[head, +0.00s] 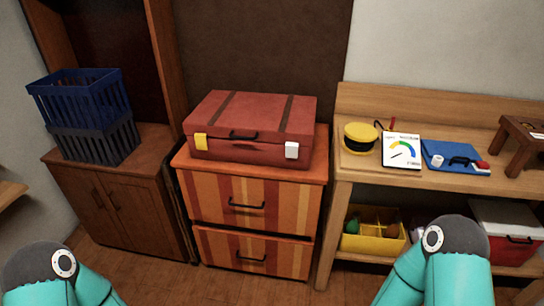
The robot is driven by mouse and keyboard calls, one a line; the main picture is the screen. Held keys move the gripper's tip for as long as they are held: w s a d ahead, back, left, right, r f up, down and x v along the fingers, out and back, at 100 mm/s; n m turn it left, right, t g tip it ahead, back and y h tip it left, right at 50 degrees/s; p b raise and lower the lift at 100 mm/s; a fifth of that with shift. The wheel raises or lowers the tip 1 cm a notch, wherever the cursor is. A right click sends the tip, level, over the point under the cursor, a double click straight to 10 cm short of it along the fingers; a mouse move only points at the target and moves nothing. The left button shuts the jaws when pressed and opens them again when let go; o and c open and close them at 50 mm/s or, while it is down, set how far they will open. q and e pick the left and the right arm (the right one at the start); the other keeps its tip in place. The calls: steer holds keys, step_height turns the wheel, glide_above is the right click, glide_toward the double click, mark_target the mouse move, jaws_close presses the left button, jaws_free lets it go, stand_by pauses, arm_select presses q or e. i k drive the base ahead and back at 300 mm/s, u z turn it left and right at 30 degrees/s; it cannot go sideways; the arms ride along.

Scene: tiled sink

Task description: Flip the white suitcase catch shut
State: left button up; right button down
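A red suitcase (250,128) with two brown straps and a dark handle lies shut on top of a striped orange drawer cabinet (244,212). Its white catch (292,150) is on the front face near the right end. A yellow catch (200,142) is on the front face near the left end. I cannot tell from here how far the white catch stands out from the case. Only rounded teal and dark parts of my two arms show at the bottom left and bottom right, well apart from the suitcase. Neither gripper's fingers show.
A brown cabinet at left holds stacked blue (78,95) and dark crates (98,140). The wooden bench (385,185) at right carries a yellow spool (360,137), a gauge card (401,150) and a blue board (452,156). The space before the suitcase is clear.

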mark_target(291, 148)
steer(key=u, duration=0.1)
steer(key=i, duration=1)
steer(key=z, duration=0.05)
